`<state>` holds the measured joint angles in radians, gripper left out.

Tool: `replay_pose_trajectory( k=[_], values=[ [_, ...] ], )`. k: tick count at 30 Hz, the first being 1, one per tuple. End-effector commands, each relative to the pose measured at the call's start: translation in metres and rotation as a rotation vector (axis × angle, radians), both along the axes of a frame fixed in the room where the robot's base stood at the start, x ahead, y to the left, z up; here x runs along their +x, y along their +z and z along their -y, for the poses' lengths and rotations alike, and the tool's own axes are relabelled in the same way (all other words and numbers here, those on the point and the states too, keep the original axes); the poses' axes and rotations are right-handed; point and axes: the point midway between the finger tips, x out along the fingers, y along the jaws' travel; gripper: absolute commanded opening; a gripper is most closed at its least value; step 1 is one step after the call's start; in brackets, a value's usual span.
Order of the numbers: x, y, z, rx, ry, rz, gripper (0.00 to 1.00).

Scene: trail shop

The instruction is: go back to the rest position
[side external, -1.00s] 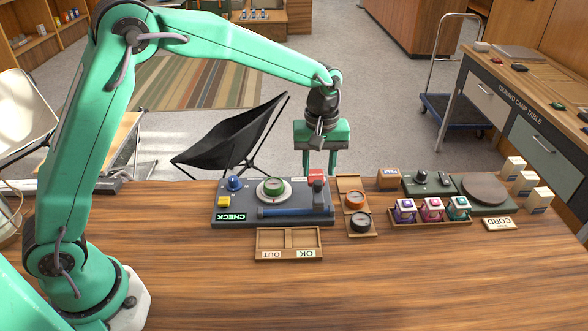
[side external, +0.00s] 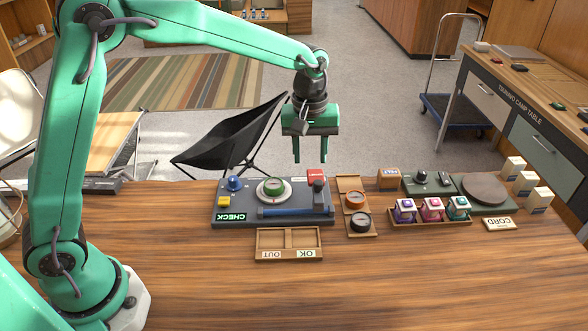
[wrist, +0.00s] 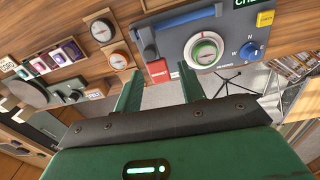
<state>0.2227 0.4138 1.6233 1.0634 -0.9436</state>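My gripper (side external: 310,161) hangs above the far edge of the wooden table, behind the check station, with nothing between its fingers. Its two green fingers are apart; in the wrist view the fingers (wrist: 132,92) also stand apart and empty. The dark check station (side external: 240,209) carries a green-ringed compass (side external: 273,187) on a white dial, a blue knob (side external: 234,184), a yellow button (side external: 223,202), a red block (side external: 317,175) and a blue bar (side external: 283,211). My gripper is above and clear of all of these.
A wooden OUT/OK tray (side external: 288,232) lies in front of the station. An orange compass (side external: 355,199) and a black compass (side external: 360,222) sit on wooden stands to its right. Farther right is a rack (side external: 430,223) of small lanterns. The front of the table is clear.

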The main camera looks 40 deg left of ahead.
Motion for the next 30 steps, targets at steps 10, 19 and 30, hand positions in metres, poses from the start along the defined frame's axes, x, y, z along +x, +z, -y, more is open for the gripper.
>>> replay_pose_trajectory(
  k=[10,19,30],
  values=[
    [-0.048,0.055,-0.033,-0.002,-0.151,0.103,0.4],
    [-0.099,0.086,-0.059,0.018,-0.289,0.191,0.4],
    [-0.164,0.103,-0.084,0.07,-0.456,0.298,0.4]
  ],
)
